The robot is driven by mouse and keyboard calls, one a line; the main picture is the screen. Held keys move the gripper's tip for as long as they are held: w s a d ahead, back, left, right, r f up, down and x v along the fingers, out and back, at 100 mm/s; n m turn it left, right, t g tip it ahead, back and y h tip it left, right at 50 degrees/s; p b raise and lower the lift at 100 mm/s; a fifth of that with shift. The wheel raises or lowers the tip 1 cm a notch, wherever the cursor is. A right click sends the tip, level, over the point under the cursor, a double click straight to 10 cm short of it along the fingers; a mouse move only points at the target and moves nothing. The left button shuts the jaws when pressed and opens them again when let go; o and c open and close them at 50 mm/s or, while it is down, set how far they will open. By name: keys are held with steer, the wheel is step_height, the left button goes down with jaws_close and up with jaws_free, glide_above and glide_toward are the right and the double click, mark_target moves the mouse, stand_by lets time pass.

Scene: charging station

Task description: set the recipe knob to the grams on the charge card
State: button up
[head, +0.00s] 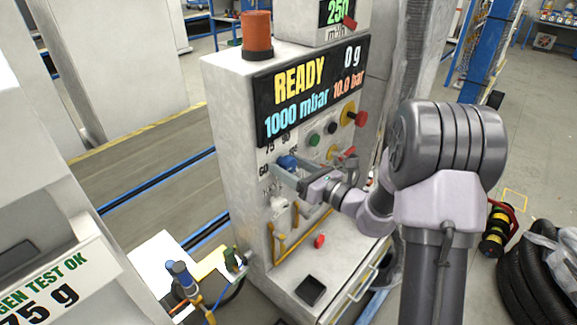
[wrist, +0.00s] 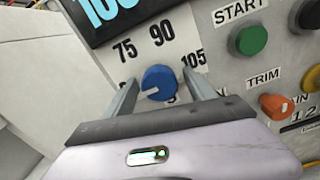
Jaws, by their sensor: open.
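The blue recipe knob (wrist: 159,80) is on the charging station's front panel, with 75, 90 and 105 printed around it. It also shows in the head view (head: 287,162), where 60 is printed to its left. A white pointer mark on the knob points left and slightly down in the wrist view. My gripper (wrist: 160,84) is open, one finger on each side of the knob; I cannot tell whether they touch it. In the head view my gripper (head: 289,174) is at the panel. The white card (head: 62,284) at lower left reads "GEN TEST OK" and "75 g", its left side cut off.
The display (head: 310,90) reads READY, 0 g, 1000 mbar and 10.0 bar. A green START button (wrist: 250,40), a black button (wrist: 309,14) and an orange TRIM knob (wrist: 276,105) are right of the knob. Yellow-handled hoses hang below.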

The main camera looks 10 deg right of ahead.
steer(key=shift+w+a, duration=0.1)
steer(key=c, duration=1.4)
